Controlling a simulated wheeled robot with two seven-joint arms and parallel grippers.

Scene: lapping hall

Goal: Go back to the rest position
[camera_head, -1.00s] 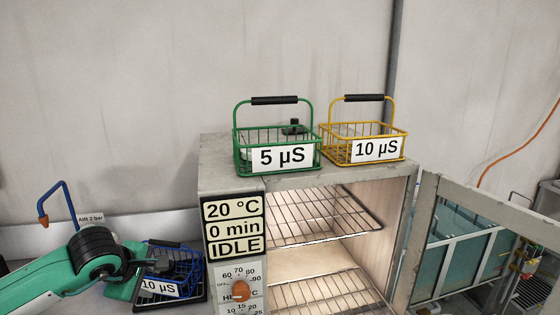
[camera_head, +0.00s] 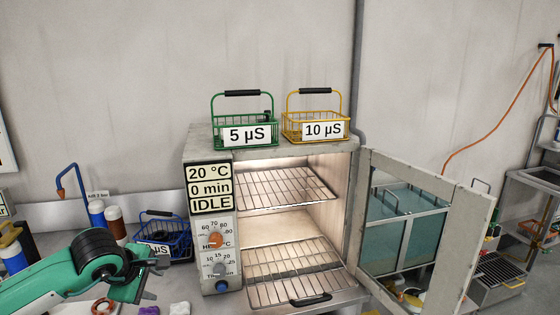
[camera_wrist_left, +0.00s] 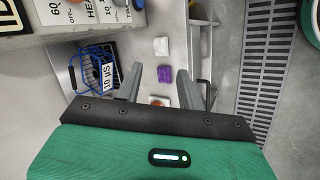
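My left gripper (camera_head: 158,278) is at the lower left of the head view, in front of and left of the oven. In the left wrist view its two fingers (camera_wrist_left: 174,74) stand apart with nothing held between them. My right gripper is in neither view. The oven (camera_head: 196,143) stands with its door (camera_head: 458,235) swung open to the right. Its wire racks (camera_head: 270,187) look empty, and its display reads 20 °C, 0 min, IDLE.
A green basket (camera_head: 243,132) and a yellow basket (camera_head: 315,127) stand on the oven. A blue basket (camera_head: 165,238), also in the wrist view (camera_wrist_left: 96,70), sits left of it. Bottles (camera_head: 115,222) stand behind my left arm. Small blocks (camera_wrist_left: 163,74) lie on the bench.

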